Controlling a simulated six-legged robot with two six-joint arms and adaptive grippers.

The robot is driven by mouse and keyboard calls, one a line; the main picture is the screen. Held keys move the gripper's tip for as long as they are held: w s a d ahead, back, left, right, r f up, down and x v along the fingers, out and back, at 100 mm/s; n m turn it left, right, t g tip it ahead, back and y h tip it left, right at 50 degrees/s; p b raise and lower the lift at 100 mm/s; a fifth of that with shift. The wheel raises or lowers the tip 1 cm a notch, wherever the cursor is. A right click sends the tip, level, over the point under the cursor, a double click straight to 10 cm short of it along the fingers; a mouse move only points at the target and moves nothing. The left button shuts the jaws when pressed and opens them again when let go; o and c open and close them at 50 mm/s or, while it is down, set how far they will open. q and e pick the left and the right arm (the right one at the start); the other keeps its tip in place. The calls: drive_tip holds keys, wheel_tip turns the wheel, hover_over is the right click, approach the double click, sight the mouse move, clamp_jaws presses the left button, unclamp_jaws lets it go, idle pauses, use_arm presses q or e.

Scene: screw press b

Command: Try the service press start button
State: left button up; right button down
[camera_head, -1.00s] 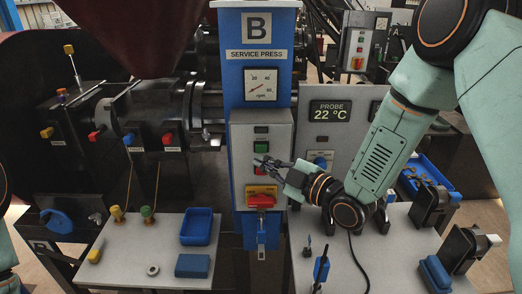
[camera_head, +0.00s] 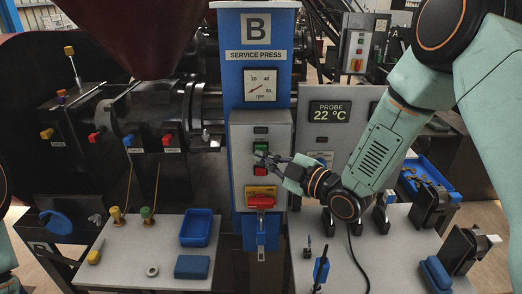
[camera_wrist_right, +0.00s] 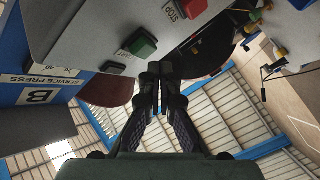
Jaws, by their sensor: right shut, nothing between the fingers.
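The service press control box (camera_head: 282,140) is a grey panel on the blue column. In the right wrist view the green button (camera_wrist_right: 137,43) is just beyond the shut fingertips (camera_wrist_right: 158,78), and the red button (camera_wrist_right: 192,8) is by the STOP label. Contact cannot be told. My left gripper is out of view.
A red rotary switch (camera_head: 261,201) on a yellow plate sits below the buttons. The grey probe panel (camera_head: 335,130) stands right of the box, behind my right arm. A blue tray (camera_head: 196,228) is on the left bench. Small tools and a cable lie on the right bench.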

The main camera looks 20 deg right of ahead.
drive_tip(key=shift+w, duration=0.2)
idle(0.6)
drive_tip(key=shift+w+d, duration=0.1)
drive_tip(key=shift+w, duration=0.2)
drive_tip(key=shift+w+d, duration=0.1)
drive_tip(key=shift+w, duration=0.3)
idle(0.7)
drive_tip(key=shift+s, duration=0.1)
idle(0.4)
drive_tip(key=shift+s+a, duration=0.2)
drive_tip(key=shift+s, duration=0.55)
drive_tip(key=shift+s, duration=0.1)
drive_tip(key=shift+s+a, duration=0.25)
drive_tip(key=shift+s, duration=0.5)
drive_tip(key=shift+s+a, duration=0.2)
drive_tip(key=shift+s, duration=0.55)
drive_tip(key=shift+s+a, duration=0.25)
drive_tip(key=shift+s, duration=0.5)
idle(0.5)
